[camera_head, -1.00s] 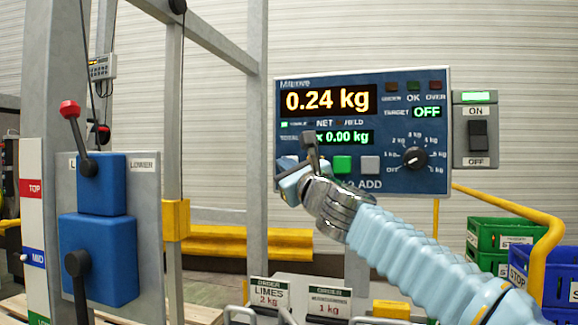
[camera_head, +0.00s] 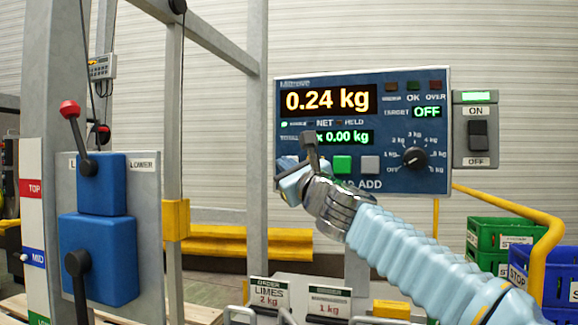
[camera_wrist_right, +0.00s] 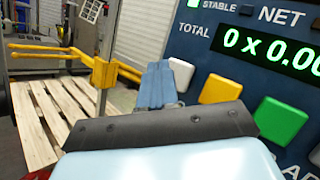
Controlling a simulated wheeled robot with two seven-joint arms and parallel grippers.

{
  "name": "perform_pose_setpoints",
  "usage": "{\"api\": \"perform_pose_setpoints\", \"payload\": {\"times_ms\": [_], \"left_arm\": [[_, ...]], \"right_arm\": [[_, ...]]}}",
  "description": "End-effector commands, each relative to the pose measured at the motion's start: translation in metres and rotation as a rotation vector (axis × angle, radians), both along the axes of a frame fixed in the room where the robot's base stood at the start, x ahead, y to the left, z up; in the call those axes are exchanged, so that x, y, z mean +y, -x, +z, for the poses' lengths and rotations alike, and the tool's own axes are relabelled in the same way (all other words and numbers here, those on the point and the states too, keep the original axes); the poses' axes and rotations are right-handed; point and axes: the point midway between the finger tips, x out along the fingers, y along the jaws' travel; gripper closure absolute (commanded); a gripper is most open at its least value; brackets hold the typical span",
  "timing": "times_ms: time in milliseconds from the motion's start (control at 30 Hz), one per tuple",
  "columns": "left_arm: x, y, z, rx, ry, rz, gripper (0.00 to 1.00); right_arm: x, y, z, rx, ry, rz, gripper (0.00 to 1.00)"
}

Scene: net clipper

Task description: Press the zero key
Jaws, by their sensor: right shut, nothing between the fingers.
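The blue scale panel (camera_head: 430,130) shows 0.24 kg on its main display (camera_head: 327,100) and a total of 0.00 kg below. In the head view, a green key (camera_head: 342,164) and a grey key (camera_head: 370,164) show; my right gripper (camera_head: 287,166) covers the keys to their left. In the right wrist view, a white key (camera_wrist_right: 182,73) is leftmost in the row, beside a yellow key (camera_wrist_right: 219,89). My right gripper's shut blue fingers (camera_wrist_right: 158,72) are empty and overlap the white key's left side. Contact and the key's label cannot be told. My left gripper is out of view.
A dark knob (camera_head: 414,157) and an ON/OFF switch box (camera_head: 477,135) sit right of the keys. A grey post and yellow rails (camera_head: 235,242) stand left of the panel. Blue lever boxes (camera_head: 100,255) stand further left, and crates (camera_head: 500,236) at lower right.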

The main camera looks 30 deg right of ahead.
Motion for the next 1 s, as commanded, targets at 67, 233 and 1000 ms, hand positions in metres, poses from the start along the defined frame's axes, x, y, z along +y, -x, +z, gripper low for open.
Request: {"api": "perform_pose_setpoints", "payload": {"times_ms": [67,233,1000], "left_arm": [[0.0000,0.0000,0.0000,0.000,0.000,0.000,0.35],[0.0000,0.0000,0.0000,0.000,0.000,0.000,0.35],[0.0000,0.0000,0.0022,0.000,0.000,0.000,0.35]], "right_arm": [[0.0000,0.0000,0.0000,0.000,0.000,0.000,1.00],[0.0000,0.0000,0.0000,0.000,0.000,0.000,1.00],[-0.0066,-0.0054,0.0003,0.000,0.000,0.000,1.00]]}}
